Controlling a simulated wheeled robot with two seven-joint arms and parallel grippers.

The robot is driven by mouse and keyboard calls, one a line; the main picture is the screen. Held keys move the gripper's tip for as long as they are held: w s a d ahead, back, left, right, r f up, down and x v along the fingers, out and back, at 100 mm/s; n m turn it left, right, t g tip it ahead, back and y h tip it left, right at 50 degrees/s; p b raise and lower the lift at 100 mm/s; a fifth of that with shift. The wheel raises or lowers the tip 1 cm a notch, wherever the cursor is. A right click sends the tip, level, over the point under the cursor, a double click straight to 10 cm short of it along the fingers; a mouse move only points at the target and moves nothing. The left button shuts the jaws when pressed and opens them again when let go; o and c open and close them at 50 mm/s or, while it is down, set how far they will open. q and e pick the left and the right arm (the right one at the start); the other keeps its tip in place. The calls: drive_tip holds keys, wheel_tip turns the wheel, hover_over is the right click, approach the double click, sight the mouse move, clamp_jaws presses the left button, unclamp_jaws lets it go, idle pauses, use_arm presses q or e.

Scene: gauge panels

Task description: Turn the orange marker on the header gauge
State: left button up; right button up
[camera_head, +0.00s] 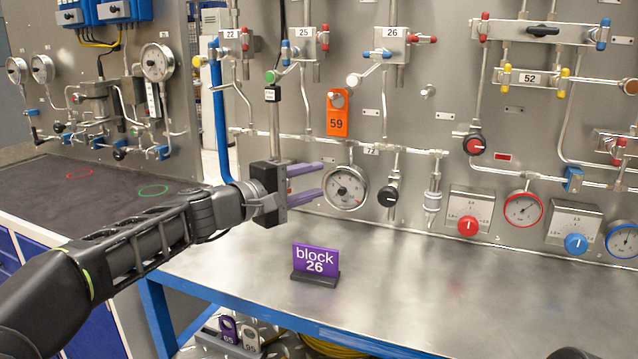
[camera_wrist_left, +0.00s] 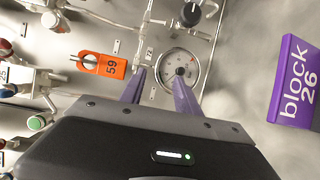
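A round white-faced gauge (camera_head: 346,188) with a steel rim is mounted on the panel below the pipe tagged 72; it also shows in the left wrist view (camera_wrist_left: 180,66). A small reddish mark is on its dial, too small to tell whether it is the orange marker. My left gripper (camera_head: 322,178) is open, its purple fingers pointing at the gauge from the left. In the left wrist view the fingers (camera_wrist_left: 159,72) are apart with nothing held between them, and one tip overlaps the gauge's lower rim. I cannot tell if it touches.
A black-knobbed valve (camera_head: 388,195) is right of the gauge. An orange tag 59 (camera_head: 337,121) hangs above it. A purple "block 26" sign (camera_head: 316,261) stands on the steel bench (camera_head: 440,290), which is otherwise mostly clear. Red and blue dials are further right.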

use_arm(q)
drive_tip(key=shift+v, duration=0.8)
drive_tip(key=shift+f+b, duration=0.15)
drive_tip(key=shift+b, duration=0.2)
